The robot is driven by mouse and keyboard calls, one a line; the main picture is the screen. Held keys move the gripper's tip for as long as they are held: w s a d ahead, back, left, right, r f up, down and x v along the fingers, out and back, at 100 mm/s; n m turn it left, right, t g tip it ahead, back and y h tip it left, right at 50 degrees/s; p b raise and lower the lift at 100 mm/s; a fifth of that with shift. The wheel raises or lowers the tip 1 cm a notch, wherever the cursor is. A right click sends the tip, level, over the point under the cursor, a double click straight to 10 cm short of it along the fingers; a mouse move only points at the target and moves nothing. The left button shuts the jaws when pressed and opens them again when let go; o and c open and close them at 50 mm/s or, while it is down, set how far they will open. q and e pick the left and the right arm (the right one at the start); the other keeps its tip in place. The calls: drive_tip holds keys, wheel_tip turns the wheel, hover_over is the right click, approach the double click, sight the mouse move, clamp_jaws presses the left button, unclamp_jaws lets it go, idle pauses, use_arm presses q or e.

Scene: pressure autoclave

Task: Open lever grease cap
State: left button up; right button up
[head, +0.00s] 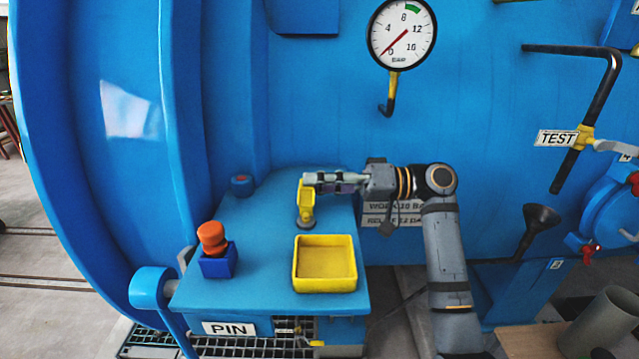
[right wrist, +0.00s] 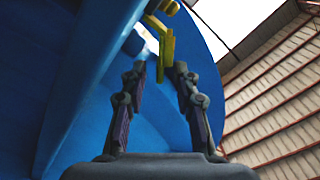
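A yellow lever (head: 306,204) stands nearly upright on a small grey-brown fitting (head: 305,222) on the blue ledge; I take this as the lever grease cap. My right gripper (head: 312,182) comes in from the right, level, with its fingertips at the lever's top. In the right wrist view the two fingers (right wrist: 160,69) are apart, and the yellow lever (right wrist: 166,48) shows between and beyond their tips. I see no clear contact on both sides. The fingers hide part of the lever's top in the head view. My left gripper is not in view.
On the blue ledge (head: 260,255) are a yellow tray (head: 325,288), an orange knob on a blue block (head: 218,267) and a small blue cap (head: 242,184). The vessel wall stands close behind, with a gauge (head: 402,34). A dark funnel (head: 540,217) is to the right.

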drive_tip(key=d, duration=1.2)
